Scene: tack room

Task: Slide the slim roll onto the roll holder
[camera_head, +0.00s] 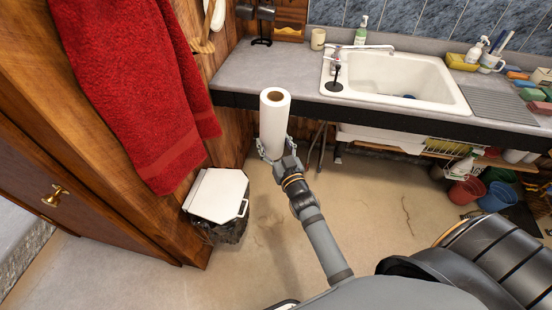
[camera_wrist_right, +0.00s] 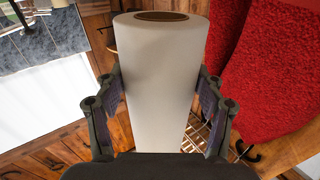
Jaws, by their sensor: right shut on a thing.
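The slim white roll (camera_head: 274,125) stands about upright in front of the counter edge, its brown core opening facing up. It also fills the middle of the right wrist view (camera_wrist_right: 158,85). My right gripper (camera_head: 275,148) is shut on the lower part of the roll, with one finger on each side. The roll holder (camera_head: 334,87) looks like a black round base with a short upright post, on the counter at the sink's left rim. It is right of and beyond the roll, apart from it. My left gripper is not in view.
A white sink (camera_head: 395,75) with a faucet lies right of the holder. A beige cup (camera_head: 318,39) and a soap bottle (camera_head: 361,30) stand behind. A black stand (camera_head: 262,40) is at the back left. A red towel (camera_head: 130,90) hangs left, above a lidded bin (camera_head: 217,195). Left counter is clear.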

